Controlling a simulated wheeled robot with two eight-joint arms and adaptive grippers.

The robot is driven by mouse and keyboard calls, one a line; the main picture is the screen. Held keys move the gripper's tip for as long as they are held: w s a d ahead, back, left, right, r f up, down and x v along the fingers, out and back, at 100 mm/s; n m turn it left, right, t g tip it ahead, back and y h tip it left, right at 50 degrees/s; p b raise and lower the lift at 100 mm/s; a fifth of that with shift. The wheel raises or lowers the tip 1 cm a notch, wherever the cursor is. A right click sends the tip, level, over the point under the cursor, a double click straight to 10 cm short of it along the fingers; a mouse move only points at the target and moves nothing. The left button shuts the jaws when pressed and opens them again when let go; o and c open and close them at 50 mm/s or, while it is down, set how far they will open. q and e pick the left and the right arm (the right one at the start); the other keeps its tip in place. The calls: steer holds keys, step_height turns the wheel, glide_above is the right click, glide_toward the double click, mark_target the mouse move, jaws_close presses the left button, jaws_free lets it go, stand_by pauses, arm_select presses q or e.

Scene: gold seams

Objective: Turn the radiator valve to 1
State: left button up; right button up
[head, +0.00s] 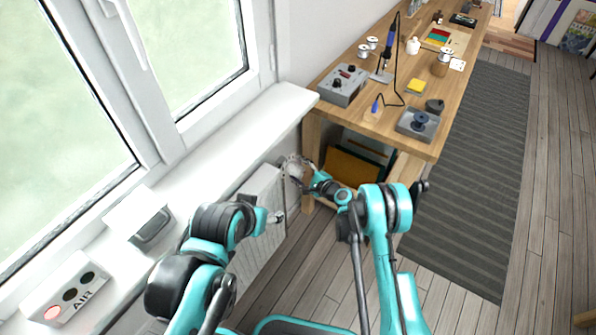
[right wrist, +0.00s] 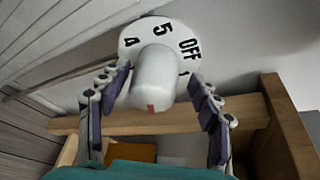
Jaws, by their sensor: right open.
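The white radiator valve shows in the right wrist view as a round dial (right wrist: 133,46) with a cylindrical knob (right wrist: 155,75) standing out from it. The dial reads 4, 5 and OFF, with a partial mark beside the knob below OFF; the rest is hidden. A red mark on the knob faces the bottom of the picture, away from 5. My right gripper (right wrist: 160,95) is open, one finger on each side of the knob; contact is unclear. In the head view my right gripper (head: 303,172) is at the radiator's far end. My left gripper (head: 275,217) is in front of the radiator, its jaws unclear.
The white radiator (head: 262,190) is under the windowsill (head: 235,125). A wooden workbench (head: 440,105) with tools stands close beyond the right gripper. Floor is free at right.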

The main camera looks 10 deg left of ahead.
mark_target(298, 167)
step_height(298, 167, up, 9)
steer(key=shift+d+f, duration=0.15)
steer(key=shift+r, duration=0.35)
